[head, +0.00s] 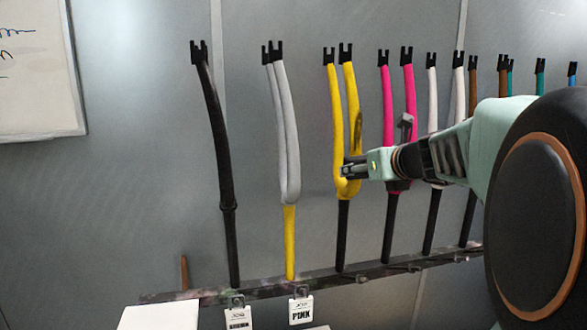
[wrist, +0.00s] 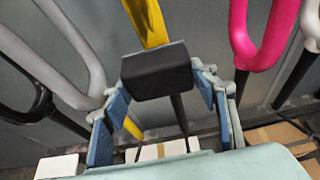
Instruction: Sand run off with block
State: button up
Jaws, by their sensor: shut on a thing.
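My gripper (head: 352,169) is shut on a dark grey block (wrist: 157,72), which sits between the blue-padded fingers in the wrist view. The block is close in front of a yellow frame (head: 335,110), which hangs in the rack. I cannot tell whether the block touches it. The yellow frame (wrist: 148,24) also shows behind the block in the wrist view. A darker streaked patch shows on its right tube in the head view. The block hides part of the yellow tube in the wrist view.
A black frame (head: 215,130), a grey frame (head: 288,130) and a pink frame (head: 409,100) hang beside it, with several more to the right. A dark rail (head: 262,291) runs below and carries tags, one reading PINK (head: 301,309). A whiteboard (head: 38,70) is at the upper left.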

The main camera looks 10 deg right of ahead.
aim_at(358, 123)
jog(key=shift+w+p, duration=0.3)
jog(key=shift+w, duration=0.8)
notch_tip(358, 123, up, 4)
jog(key=p, duration=0.3)
jog(key=shift+p, duration=0.35)
jog(key=shift+r+p, duration=0.4)
jog(key=shift+r, duration=0.45)
jog(key=shift+w+a+r, duration=0.1)
jog(key=shift+w+r, duration=0.1)
jog(key=shift+r, duration=1.3)
jog(key=shift+w+d+r, duration=0.1)
jog(key=shift+w+r, duration=0.05)
jog(key=shift+r, duration=1.3)
jog(key=shift+w+a+r, duration=0.1)
jog(key=shift+w+r, duration=0.1)
jog(key=shift+r, duration=1.3)
jog(key=shift+w+f+b, duration=0.1)
jog(key=shift+f+b, duration=1.2)
jog(key=shift+f, duration=0.6)
jog(key=shift+s+a+f+b, duration=0.1)
jog(key=shift+s+f+b, duration=0.1)
jog(key=shift+f+b, duration=2.2)
jog(key=shift+s+f+b, duration=0.2)
jog(key=shift+f+b, duration=1.35)
jog(key=shift+f, duration=1.6)
